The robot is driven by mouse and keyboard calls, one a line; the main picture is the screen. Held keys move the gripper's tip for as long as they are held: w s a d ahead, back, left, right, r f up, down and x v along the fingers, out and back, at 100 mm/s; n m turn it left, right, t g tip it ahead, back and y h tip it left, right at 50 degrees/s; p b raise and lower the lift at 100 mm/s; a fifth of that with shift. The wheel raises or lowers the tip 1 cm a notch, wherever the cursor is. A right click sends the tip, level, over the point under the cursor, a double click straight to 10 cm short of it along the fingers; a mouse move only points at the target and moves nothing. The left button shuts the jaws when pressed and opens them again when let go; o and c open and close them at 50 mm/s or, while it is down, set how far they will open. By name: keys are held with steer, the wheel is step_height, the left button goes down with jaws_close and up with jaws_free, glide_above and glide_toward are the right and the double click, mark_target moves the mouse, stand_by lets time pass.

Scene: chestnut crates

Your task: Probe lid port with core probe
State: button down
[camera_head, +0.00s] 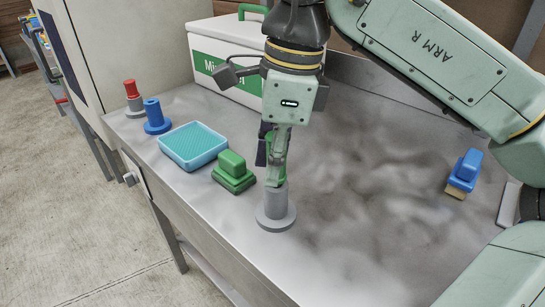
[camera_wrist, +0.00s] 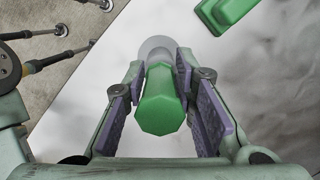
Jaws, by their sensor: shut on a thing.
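My gripper (camera_head: 274,160) points down and is shut on the green octagonal handle of the core probe. In the wrist view the handle (camera_wrist: 160,105) sits between the two purple finger pads. Below it, a grey stand (camera_head: 276,215) with a round base stands upright on the bench. The probe is in line with the stand; I cannot tell whether its lower end is inside it. The stand's round base (camera_wrist: 156,46) also shows in the wrist view. A white box (camera_head: 222,37) with a green label and green handle stands behind my gripper, partly hidden. No lid port is visible.
A green block (camera_head: 232,170) and a teal tray (camera_head: 193,145) lie left of the stand. A blue-topped holder (camera_head: 155,117) and a red-topped one (camera_head: 133,99) stand farther left. A blue brush (camera_head: 465,170) lies at right. The metal bench (camera_head: 360,200) is clear between.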

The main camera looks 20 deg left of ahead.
mark_target(269, 136)
step_height(269, 136, up, 6)
steer(key=p, duration=0.5)
steer(key=shift+r+p, duration=0.25)
steer(key=shift+p, duration=0.1)
